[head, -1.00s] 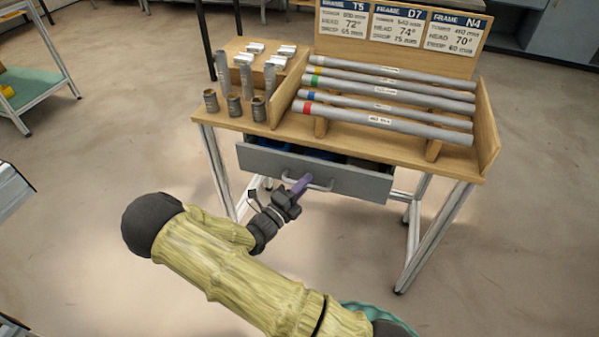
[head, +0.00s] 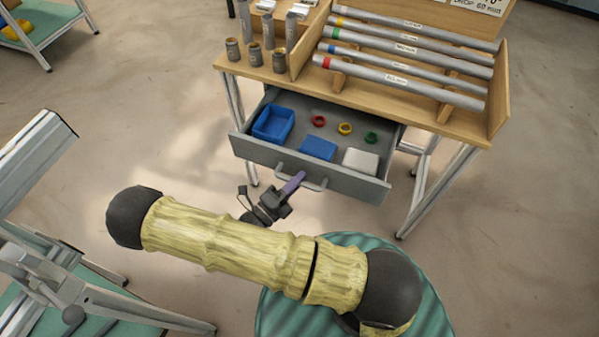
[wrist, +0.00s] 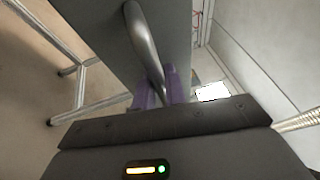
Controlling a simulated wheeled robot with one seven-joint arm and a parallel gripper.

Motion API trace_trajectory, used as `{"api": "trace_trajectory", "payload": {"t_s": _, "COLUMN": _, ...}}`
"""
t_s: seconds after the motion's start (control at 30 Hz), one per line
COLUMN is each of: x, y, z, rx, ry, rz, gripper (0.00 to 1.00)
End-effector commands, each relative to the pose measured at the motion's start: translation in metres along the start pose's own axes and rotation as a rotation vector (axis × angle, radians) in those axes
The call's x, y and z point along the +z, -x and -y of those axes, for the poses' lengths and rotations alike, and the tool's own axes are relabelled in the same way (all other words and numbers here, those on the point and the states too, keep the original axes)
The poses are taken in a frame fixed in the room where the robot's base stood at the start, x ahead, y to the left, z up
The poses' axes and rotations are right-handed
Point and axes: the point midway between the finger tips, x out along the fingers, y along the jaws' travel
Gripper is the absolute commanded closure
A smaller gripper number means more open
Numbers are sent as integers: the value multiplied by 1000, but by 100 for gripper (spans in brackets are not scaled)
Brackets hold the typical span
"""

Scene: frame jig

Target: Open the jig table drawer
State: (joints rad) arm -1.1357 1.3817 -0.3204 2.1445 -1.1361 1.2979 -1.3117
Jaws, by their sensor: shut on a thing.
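The jig table (head: 222,62) is wooden-topped on metal legs. Its grey drawer (head: 345,185) stands well out from under the top, with its inside in view. The drawer's bar handle (head: 316,186) is on the front face. In the wrist view the handle (wrist: 143,38) runs down between the purple fingers (wrist: 160,90), in front of the drawer's front panel (wrist: 185,40). The fingertips are partly hidden behind the handle.
Labelled tubes (head: 410,75) lie on the table. A metal-framed stand (head: 40,160) is at left. Floor right of the table is clear.

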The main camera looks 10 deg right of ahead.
Motion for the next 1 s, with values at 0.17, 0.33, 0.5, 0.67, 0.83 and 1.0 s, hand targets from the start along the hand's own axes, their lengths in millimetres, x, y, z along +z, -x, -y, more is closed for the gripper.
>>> {"api": "trace_trajectory", "payload": {"t_s": 0.17, "x": -1, "y": 0, "z": -2, "rx": 3, "ry": 1, "rz": -3, "gripper": 100}}
{"api": "trace_trajectory", "payload": {"t_s": 0.33, "x": -1, "y": 0, "z": -2, "rx": 4, "ry": 1, "rz": -3, "gripper": 72}}
{"api": "trace_trajectory", "payload": {"t_s": 0.5, "x": 0, "y": 0, "z": -1, "rx": 3, "ry": 0, "rz": -2, "gripper": 66}}
{"api": "trace_trajectory", "payload": {"t_s": 0.67, "x": 0, "y": 1, "z": -1, "rx": 2, "ry": 0, "rz": -1, "gripper": 66}}
{"api": "trace_trajectory", "payload": {"t_s": 0.83, "x": 1, "y": 13, "z": -1, "rx": 3, "ry": -2, "rz": 1, "gripper": 66}}
{"api": "trace_trajectory", "payload": {"t_s": 1.0, "x": 1, "y": 41, "z": -1, "rx": 5, "ry": -3, "rz": 2, "gripper": 66}}
